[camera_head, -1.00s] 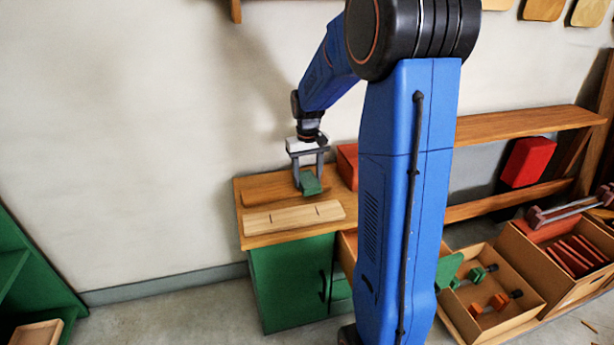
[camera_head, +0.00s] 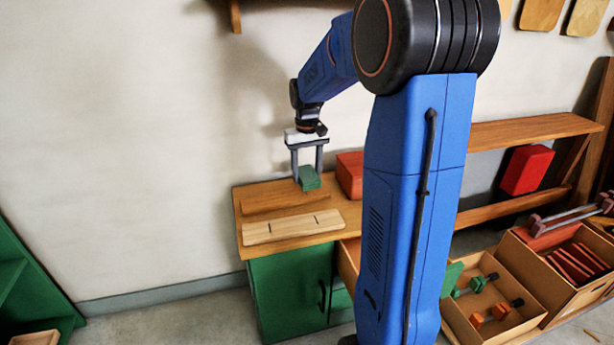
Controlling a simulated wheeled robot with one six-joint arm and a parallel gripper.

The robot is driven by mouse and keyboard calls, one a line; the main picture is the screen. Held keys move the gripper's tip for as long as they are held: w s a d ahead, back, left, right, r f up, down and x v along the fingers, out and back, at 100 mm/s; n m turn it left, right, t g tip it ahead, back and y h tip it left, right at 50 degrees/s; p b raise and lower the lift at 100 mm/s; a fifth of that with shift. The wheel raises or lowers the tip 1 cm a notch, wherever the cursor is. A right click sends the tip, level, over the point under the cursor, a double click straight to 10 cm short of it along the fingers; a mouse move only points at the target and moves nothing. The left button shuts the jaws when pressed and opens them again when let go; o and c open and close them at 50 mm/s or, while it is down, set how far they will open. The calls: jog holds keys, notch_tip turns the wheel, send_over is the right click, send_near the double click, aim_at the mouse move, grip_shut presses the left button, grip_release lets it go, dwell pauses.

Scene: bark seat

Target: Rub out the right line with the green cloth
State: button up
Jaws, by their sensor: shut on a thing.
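A pale wooden board (camera_head: 292,228) lies along the front of the wooden bench top. It bears two short dark lines, the left line (camera_head: 270,228) and the right line (camera_head: 316,219). My gripper (camera_head: 309,176) points down behind the board's right part. It is shut on the green cloth (camera_head: 309,179), a small folded block between the fingertips. The cloth is behind the right line and apart from it. I cannot tell whether its underside touches the bench top.
The bench top (camera_head: 245,190) rests on a green cabinet (camera_head: 287,290). A red box (camera_head: 350,174) stands on it to the right, partly behind my arm. A brown strip (camera_head: 284,200) lies behind the board. Boxes of tools (camera_head: 490,300) stand at the lower right.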

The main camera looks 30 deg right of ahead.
jog(key=shift+f, duration=0.1)
dwell(0.6)
send_over(307, 195)
jog(key=shift+f, duration=2.2)
jog(key=shift+f, duration=0.6)
jog(key=shift+w, duration=0.1)
jog(key=shift+w+d+r, duration=0.1)
jog(key=shift+w+d, duration=0.1)
jog(key=shift+w, duration=0.5)
jog(key=shift+w+d, duration=0.15)
jog(key=shift+w, duration=0.5)
jog(key=shift+s, duration=0.1)
